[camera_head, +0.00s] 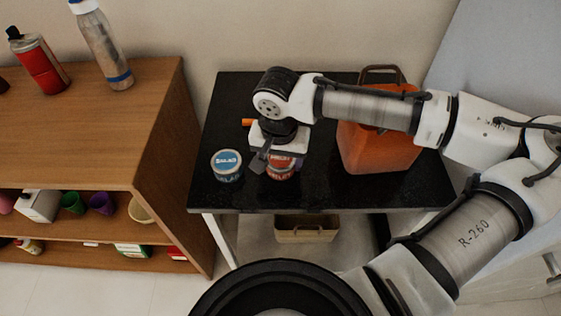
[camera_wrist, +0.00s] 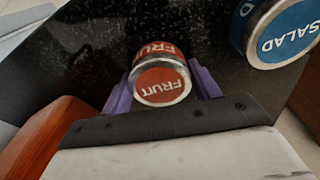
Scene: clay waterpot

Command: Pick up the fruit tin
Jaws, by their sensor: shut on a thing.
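The fruit tin (camera_wrist: 161,82) has a red label and a silver rim. It sits between the two purple fingers of my gripper (camera_wrist: 163,90) in the wrist view, with a finger against each side. In the head view my gripper (camera_head: 270,158) points down over the black table top (camera_head: 325,193), and the red-labelled tin (camera_head: 281,171) shows partly hidden beneath it. I cannot tell whether the tin's base touches the table. A blue salad tin (camera_head: 227,166) stands just left of it; it also shows at the upper right of the wrist view (camera_wrist: 275,30).
A large orange container (camera_head: 372,150) with a dark handle stands on the table right of my gripper. An orange object (camera_head: 247,122) pokes out behind it. A wooden shelf unit (camera_head: 130,125) with bottles stands at left. A basket (camera_head: 306,229) sits below the table.

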